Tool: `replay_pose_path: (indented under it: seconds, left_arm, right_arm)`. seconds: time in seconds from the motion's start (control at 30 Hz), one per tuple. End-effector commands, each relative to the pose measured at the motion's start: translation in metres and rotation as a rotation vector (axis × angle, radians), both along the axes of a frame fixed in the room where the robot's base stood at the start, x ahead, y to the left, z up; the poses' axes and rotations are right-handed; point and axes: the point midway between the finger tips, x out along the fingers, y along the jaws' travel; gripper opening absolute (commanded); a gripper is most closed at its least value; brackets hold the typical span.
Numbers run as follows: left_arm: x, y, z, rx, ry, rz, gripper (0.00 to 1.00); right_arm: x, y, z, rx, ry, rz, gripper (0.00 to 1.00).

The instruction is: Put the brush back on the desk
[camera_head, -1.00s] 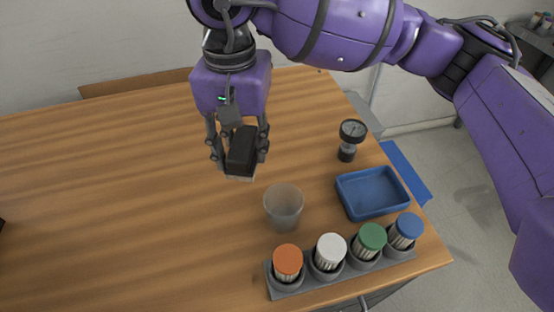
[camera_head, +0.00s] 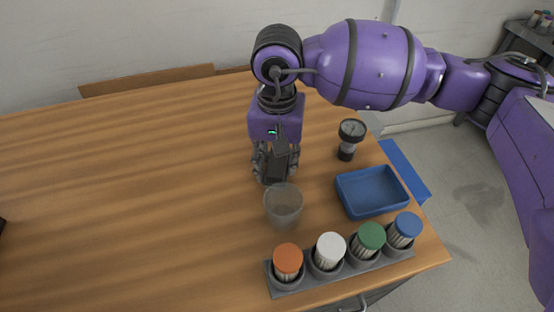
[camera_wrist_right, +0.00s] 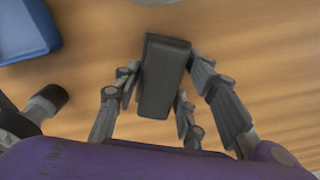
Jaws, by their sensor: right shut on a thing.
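The brush (camera_head: 278,168) is a dark block, held upright between the fingers of my right gripper (camera_head: 276,172). In the head view it is low over the wooden desk (camera_head: 130,190), just behind the clear cup, which hides its lower end. I cannot tell whether it touches the desk. In the right wrist view the brush (camera_wrist_right: 164,78) sits between the fingers on both sides, with bare wood around it. My left gripper is not in view.
The clear cup (camera_head: 284,207) stands close in front of the brush.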

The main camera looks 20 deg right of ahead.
Motion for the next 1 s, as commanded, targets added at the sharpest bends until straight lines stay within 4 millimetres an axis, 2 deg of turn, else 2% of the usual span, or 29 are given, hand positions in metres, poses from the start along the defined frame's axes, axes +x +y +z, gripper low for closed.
replay_pose_path:
  seconds: [0.2,0.23,0.37,0.73,0.87,1.0]
  left_arm:
    - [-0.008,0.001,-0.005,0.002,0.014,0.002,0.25]
    - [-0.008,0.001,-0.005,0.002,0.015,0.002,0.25]
    - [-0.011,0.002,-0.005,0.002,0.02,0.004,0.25]
    - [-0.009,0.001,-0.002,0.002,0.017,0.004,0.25]
    - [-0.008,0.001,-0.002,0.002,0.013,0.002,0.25]
    - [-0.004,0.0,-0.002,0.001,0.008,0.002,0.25]
  right_arm:
    - [0.0,0.0,-0.004,0.0,0.001,0.0,0.1]
    - [0.0,0.0,-0.005,-0.001,0.001,0.0,0.4]
    - [0.0,0.0,-0.003,0.0,0.001,0.0,0.57]
    - [0.0,0.0,0.001,0.0,0.0,0.0,0.57]
    - [0.001,0.001,0.016,0.001,-0.003,0.001,0.57]
    - [0.001,0.001,0.046,0.002,-0.004,0.002,0.57]
